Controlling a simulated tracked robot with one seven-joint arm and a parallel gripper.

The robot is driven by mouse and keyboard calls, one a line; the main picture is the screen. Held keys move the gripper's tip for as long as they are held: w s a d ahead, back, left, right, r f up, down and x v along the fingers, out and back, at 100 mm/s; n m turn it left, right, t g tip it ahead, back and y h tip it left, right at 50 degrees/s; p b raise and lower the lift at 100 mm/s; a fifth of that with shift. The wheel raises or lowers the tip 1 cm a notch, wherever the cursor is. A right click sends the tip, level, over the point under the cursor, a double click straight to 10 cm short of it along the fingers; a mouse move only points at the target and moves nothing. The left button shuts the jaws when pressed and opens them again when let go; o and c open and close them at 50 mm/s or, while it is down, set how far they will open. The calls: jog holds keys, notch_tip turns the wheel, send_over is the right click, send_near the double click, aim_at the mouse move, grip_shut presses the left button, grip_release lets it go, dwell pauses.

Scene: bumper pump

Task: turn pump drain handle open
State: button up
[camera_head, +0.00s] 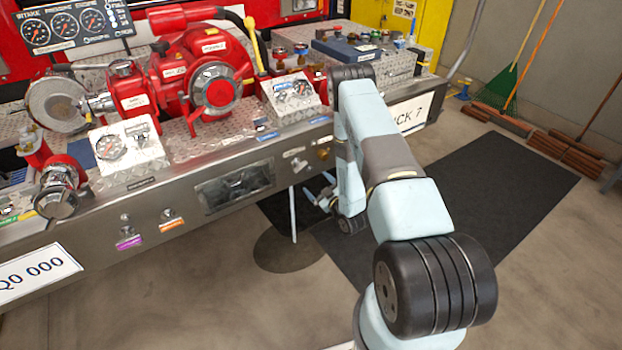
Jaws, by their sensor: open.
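The red bumper pump (200,75) sits on the diamond-plate deck of the steel bumper. I cannot tell for sure which part is the drain handle, as the labels are too small to read. On the front face are a small silver fitting (298,163), a brass knob (323,153) and, at left, a purple-labelled control (128,231) and an orange-labelled one (171,214). My gripper (319,190) is open and empty, below and in front of the brass knob, apart from the bumper. My arm hides part of the bumper's right side.
A gauge panel (70,25) stands at back left. A dark mat (480,200) lies on the floor at right. A rake (525,55) and a broom (600,115) lean on the right wall. The floor before the bumper at left is clear.

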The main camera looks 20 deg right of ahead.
jog(key=shift+v, duration=1.35)
jog(key=shift+w, duration=0.15)
jog(key=w+r+g+h, duration=0.1)
jog(key=w+r, duration=0.4)
jog(key=r, duration=0.4)
jog(key=w+r+g+h, duration=0.2)
jog(key=w+r, duration=0.2)
jog(key=r, duration=0.5)
notch_tip(320, 180, up, 11)
jog(key=s+d+m+g+h, duration=0.1)
jog(key=m, duration=0.1)
jog(key=s+r+m+g+h, duration=0.1)
jog(key=s+r, duration=0.4)
jog(key=r, duration=0.3)
jog(key=s+r+m+g+h, duration=0.1)
jog(key=s+r+m+g, duration=0.1)
jog(key=s+r, duration=0.45)
jog(key=s+a+r+m+g, duration=0.1)
jog(key=s+r, duration=0.2)
jog(key=s, duration=0.7)
jog(key=s+a+r+m+g, duration=0.1)
jog(key=s+r, duration=0.3)
jog(key=s, duration=0.7)
jog(key=s+a+r+m+g, duration=0.1)
jog(key=s+r, duration=0.3)
jog(key=s, duration=0.6)
jog(key=shift+s+a+g, duration=0.2)
jog(key=shift+a+g, duration=0.1)
jog(key=shift+g, duration=0.5)
